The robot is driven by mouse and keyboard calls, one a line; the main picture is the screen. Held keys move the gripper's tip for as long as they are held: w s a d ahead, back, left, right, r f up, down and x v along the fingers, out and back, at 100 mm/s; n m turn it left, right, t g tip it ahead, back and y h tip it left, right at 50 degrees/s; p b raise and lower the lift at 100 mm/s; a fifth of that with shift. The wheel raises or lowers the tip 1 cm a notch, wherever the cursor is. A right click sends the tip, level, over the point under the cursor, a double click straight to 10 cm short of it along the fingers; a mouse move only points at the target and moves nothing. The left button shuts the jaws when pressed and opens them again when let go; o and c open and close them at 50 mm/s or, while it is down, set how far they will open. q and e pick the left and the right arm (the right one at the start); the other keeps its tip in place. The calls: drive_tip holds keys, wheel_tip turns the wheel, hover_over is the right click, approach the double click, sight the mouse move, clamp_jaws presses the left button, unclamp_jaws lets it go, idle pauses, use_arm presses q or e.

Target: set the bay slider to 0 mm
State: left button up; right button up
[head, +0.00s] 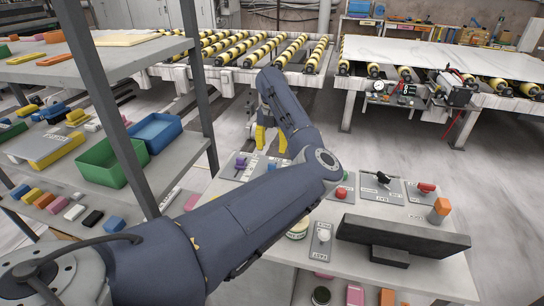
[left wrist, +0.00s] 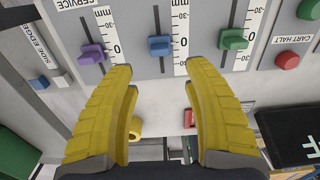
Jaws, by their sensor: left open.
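Three slider knobs show in the left wrist view: purple (left wrist: 90,54), blue (left wrist: 159,46) and green (left wrist: 234,39), each beside a white scale marked 0 and 30 mm. All three sit close to their 0 marks; I cannot tell the exact readings. The label over the purple one reads SERVICE; no label reading bay shows, so I cannot tell which slider is the bay one. My left gripper (left wrist: 160,68) is open and empty, its yellow fingers spread on either side of the blue knob's line, tips just below it. It also shows in the head view (head: 269,139). My right gripper is out of view.
The control table (head: 440,280) also carries a red button (head: 341,192), an orange block (head: 439,209) and a dark panel (head: 400,237). A shelf with a green bin (head: 110,160) and a blue bin (head: 156,131) stands at left. Roller conveyors (head: 262,50) lie behind.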

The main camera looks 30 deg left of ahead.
use_arm(q)
drive_tip(key=shift+r, duration=1.4)
